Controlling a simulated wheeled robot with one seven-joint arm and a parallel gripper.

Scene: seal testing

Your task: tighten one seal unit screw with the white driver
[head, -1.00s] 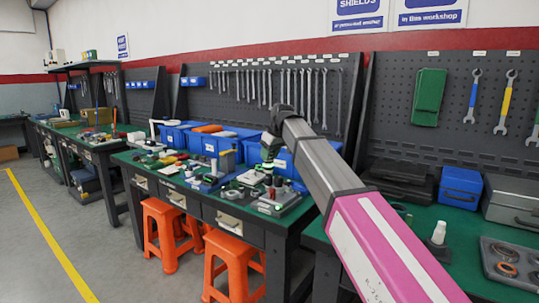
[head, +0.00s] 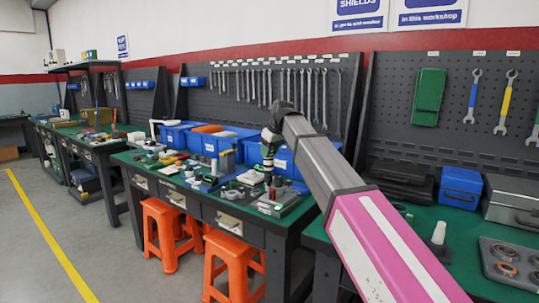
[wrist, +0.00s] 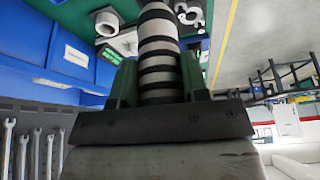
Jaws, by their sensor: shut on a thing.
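My gripper (wrist: 155,85) is shut on a pale, black-ringed cylindrical handle (wrist: 158,50), which looks like the white driver. In the head view my gripper (head: 269,150) is small and points down over the middle green bench (head: 130,158); the driver's tip is too small to make out. Below it and slightly right is a grey metal block (head: 285,204) at the bench's front edge, possibly the seal unit. Its screws cannot be made out, nor whether the driver touches anything. In the wrist view the handle and gripper hide what lies straight below.
Blue bins (head: 212,143) stand behind the work area, against a pegboard hung with wrenches (head: 290,85). Small parts crowd the bench around the gripper. Orange stools (head: 232,262) stand in front. A nearer bench at right holds a blue box (head: 461,188) and a grey tray (head: 508,258).

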